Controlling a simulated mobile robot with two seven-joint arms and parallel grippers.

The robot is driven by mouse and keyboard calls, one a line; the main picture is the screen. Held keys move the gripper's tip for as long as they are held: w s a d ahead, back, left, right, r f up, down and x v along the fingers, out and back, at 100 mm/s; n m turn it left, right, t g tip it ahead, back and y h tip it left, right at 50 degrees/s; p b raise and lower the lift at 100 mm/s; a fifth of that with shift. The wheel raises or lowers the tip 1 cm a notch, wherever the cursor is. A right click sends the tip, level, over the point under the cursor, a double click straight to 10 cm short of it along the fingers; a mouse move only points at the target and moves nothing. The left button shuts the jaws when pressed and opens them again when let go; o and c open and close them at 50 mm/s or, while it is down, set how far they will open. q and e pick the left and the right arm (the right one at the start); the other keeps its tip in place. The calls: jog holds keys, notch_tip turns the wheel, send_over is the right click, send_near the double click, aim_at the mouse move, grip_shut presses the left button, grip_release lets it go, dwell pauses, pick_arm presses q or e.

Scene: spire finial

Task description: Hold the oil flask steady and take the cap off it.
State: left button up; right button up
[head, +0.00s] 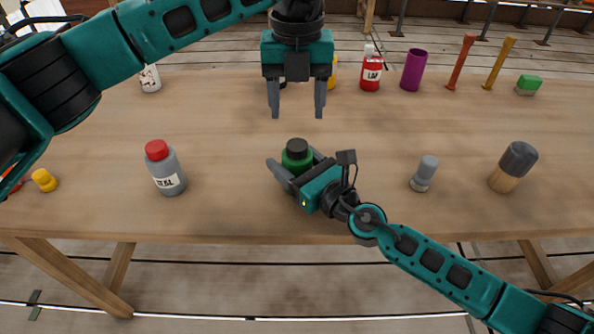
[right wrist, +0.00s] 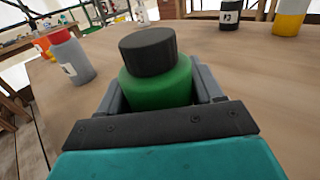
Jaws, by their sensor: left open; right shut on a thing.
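The oil flask (head: 295,157) is a green bottle standing upright near the front middle of the table. Its black cap (head: 297,146) is on top. In the right wrist view the green flask body (right wrist: 158,87) sits between the jaws and the black cap (right wrist: 148,52) rises above them. My right gripper (head: 291,172) is shut on the flask's body, below the cap. My left gripper (head: 296,112) points down, open and empty, above and apart from the cap. The lower part of the flask is hidden by my right gripper.
A grey bottle with a red lid (head: 168,169) stands left of the flask. A small grey item (head: 424,174) and a dark-topped wooden cylinder (head: 513,167) stand to the right. A red bottle (head: 371,72) and purple cup (head: 413,70) stand at the back. The table's front edge (head: 230,239) is near.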

aim_at(297, 145)
grip_shut()
pick_arm(q)
jog(key=m, duration=1.6)
jog(key=shift+m, duration=0.3)
jog(key=m, duration=0.8)
jog(key=shift+m, duration=0.4)
jog(key=m, duration=1)
jog(key=shift+f+m, duration=0.25)
jog(key=shift+m, duration=0.05)
notch_tip(297, 145, down, 8)
jog(key=shift+r, duration=0.25)
jog(key=shift+c, duration=0.2)
